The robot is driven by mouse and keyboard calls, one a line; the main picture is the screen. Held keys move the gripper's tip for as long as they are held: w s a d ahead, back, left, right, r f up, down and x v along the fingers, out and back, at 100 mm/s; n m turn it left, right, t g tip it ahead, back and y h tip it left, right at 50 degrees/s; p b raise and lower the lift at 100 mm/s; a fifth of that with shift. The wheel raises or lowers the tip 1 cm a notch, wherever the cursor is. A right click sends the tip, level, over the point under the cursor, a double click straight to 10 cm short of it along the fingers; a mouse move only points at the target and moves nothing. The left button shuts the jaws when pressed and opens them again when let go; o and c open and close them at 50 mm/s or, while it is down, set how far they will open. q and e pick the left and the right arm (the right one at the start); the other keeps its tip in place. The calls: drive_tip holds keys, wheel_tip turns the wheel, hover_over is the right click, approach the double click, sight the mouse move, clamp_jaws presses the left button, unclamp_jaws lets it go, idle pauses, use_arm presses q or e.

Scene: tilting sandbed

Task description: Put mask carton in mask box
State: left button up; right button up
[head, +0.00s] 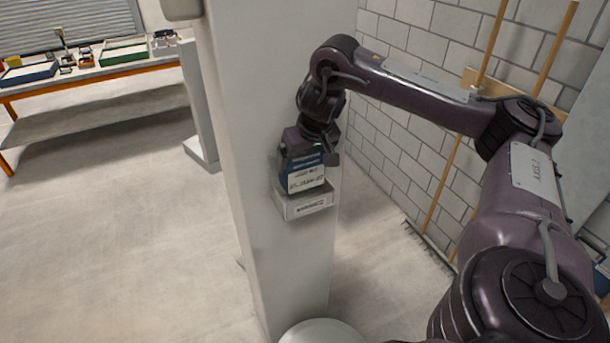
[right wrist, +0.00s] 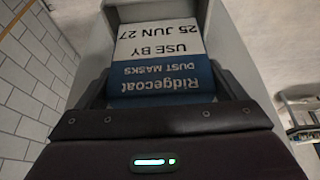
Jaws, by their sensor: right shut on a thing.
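The mask carton (head: 304,179) is blue and white. Its label in the right wrist view (right wrist: 160,70) reads "Ridgecoat dust masks, use by 25 Jun 27". My right gripper (head: 303,158) is shut on the carton, with a finger at each side of it, and points down. The mask box (head: 304,207) is a small pale grey box with a printed front label, fixed to the white column. The carton is upright at the top of the box; I cannot tell whether its lower end is inside the rim. My left gripper is out of view.
The white column (head: 285,90) stands right behind the box. A white brick wall (head: 400,150) with wooden poles (head: 445,185) is at right. A workbench (head: 90,72) with trays and small items is at far left. The floor between is clear.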

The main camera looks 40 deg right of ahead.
sight(307, 173)
drive_tip(key=shift+a+f, duration=0.1)
drive_tip(key=shift+f, duration=2.7)
drive_tip(key=o, duration=0.8)
drive_tip(key=shift+f, duration=0.1)
